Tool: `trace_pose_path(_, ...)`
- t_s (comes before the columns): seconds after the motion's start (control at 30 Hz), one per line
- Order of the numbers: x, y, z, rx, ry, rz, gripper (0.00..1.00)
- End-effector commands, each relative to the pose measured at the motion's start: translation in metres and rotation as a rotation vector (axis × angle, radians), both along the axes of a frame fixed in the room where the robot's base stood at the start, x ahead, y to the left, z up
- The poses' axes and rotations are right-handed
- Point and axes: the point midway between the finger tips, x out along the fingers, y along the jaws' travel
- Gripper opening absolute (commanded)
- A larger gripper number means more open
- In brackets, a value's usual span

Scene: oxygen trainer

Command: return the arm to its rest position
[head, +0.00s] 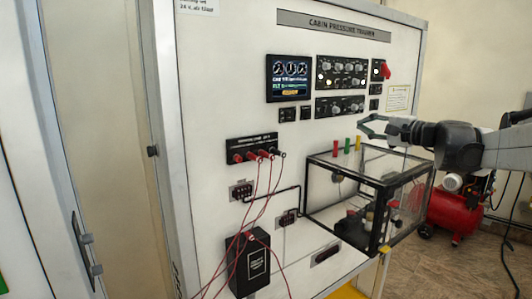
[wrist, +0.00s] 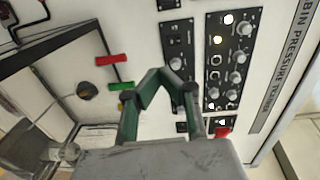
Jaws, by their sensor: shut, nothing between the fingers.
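My arm (head: 465,146) reaches in from the right in the head view, roughly level. My gripper (head: 366,127) is at its left end, in front of the trainer panel and above the clear chamber. In the wrist view my gripper (wrist: 160,77) has its green-lined fingertips together with nothing between them. The white trainer panel (head: 230,100) stands behind it, with knob modules (head: 342,73) and a small screen (head: 289,78) above and to the left of the fingers. How far the fingertips are from the panel is hard to tell.
A clear black-framed chamber (head: 385,165) juts out below my gripper. Red, green and yellow pieces (head: 347,146) stand near its top. A red switch (head: 385,71) is above. Red leads (head: 262,190) hang to a black box (head: 248,262). A red compressor (head: 455,210) stands on the floor at right.

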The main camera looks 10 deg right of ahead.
Motion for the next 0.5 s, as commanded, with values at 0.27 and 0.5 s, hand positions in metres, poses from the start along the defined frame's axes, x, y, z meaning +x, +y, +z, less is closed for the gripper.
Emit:
trace_pose_path(0.27,-0.037,0.085,-0.047,-0.185,0.109,0.080,0.00)
trace_pose_path(0.5,-0.107,0.170,-0.117,-0.466,0.234,0.181,0.00)
